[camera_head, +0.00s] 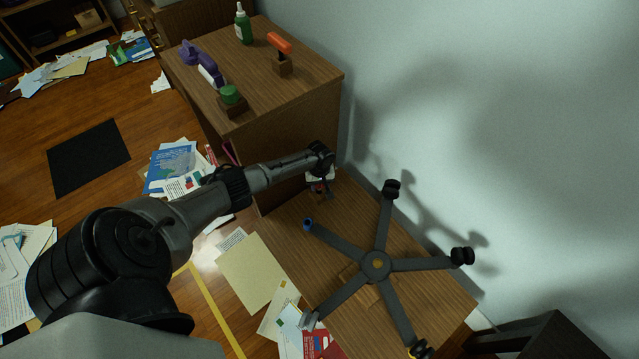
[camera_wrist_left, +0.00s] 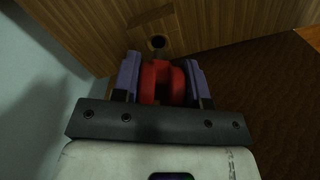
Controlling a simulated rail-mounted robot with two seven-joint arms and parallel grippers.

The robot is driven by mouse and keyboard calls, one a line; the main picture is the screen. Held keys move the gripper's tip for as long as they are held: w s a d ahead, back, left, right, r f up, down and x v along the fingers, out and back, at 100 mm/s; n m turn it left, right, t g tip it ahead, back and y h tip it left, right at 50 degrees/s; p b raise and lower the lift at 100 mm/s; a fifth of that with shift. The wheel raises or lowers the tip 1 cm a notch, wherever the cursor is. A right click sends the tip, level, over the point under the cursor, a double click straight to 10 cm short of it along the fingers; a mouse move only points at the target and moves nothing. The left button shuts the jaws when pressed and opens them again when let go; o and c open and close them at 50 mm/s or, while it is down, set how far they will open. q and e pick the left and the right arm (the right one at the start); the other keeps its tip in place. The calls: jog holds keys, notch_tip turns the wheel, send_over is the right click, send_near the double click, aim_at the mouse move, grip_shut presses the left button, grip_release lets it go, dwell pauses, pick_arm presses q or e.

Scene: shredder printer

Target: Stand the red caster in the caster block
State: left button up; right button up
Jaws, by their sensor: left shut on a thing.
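The red caster (camera_wrist_left: 162,82) shows in the left wrist view between the two purple-grey fingers of my left gripper (camera_wrist_left: 161,76), which is shut on it. Just ahead of it is a wooden block with a round dark hole (camera_wrist_left: 158,42), which looks like the caster block. The caster appears apart from the hole; the exact gap is hard to tell. In the head view my left gripper (camera_head: 321,188) is low beside the taller cabinet, over the back end of the lower wooden top. There the wrist and fingers mostly hide the caster and the block. My right gripper is not in view.
A five-armed chair base (camera_head: 376,264) lies on the lower wooden top (camera_head: 285,225), close to my left gripper. The cabinet (camera_head: 300,125) holds a green bottle (camera_head: 243,27), an orange-handled item (camera_head: 279,43) and a green knob in a block (camera_head: 230,95). The wall is at right.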

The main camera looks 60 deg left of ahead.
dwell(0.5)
pick_arm(q)
jog(key=shift+p, duration=0.3)
dwell(0.5)
jog(key=shift+p, duration=0.3)
jog(key=shift+f, duration=0.35)
dwell(0.5)
jog(key=shift+f+b, duration=0.35)
jog(key=shift+b, duration=0.15)
jog(key=shift+f, duration=0.25)
jog(key=shift+f, duration=0.1)
jog(key=shift+f+b, duration=1.05)
jog(key=shift+f, duration=0.05)
jog(key=shift+f, duration=0.1)
